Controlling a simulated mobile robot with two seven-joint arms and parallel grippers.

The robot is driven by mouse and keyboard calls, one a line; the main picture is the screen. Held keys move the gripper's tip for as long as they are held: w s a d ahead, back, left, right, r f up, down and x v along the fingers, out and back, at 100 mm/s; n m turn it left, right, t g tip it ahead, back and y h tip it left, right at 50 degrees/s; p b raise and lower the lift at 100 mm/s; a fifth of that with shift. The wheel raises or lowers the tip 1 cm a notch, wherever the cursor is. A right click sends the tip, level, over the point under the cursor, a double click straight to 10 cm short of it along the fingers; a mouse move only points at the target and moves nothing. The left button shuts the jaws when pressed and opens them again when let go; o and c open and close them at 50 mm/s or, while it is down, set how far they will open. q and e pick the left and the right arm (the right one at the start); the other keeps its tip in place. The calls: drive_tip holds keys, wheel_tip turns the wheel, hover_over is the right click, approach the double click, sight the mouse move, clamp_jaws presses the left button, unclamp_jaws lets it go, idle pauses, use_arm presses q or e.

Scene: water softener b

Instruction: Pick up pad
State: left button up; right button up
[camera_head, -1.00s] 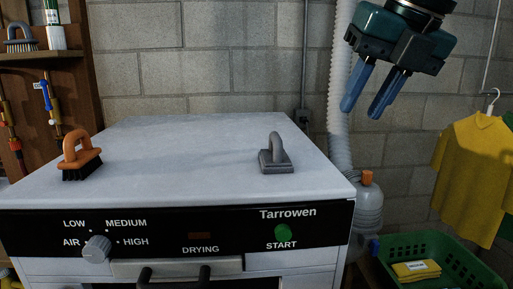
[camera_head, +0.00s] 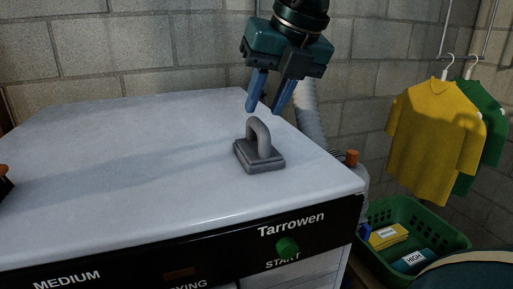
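A grey pad (camera_head: 258,157) with an arched handle on top sits upright on the white top of the dryer, near its right side. My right gripper (camera_head: 266,108) hangs just above the pad's handle, its two blue fingers pointing down. The fingers are apart with nothing between them. A small gap seems to separate the fingertips from the handle. My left gripper is not in view.
The dryer top (camera_head: 130,150) is clear left of the pad. An orange-handled brush shows partly at the left edge (camera_head: 5,184). A green basket (camera_head: 440,240) with folded items stands lower right. A yellow shirt (camera_head: 435,140) and a green shirt (camera_head: 490,115) hang behind it.

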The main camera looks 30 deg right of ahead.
sight(259, 120)
drive_tip(key=shift+p+x, duration=0.4)
drive_tip(key=shift+x, duration=2.6)
drive_tip(key=shift+s+d, duration=0.1)
drive_tip(key=shift+c, duration=0.5)
clamp_jaws()
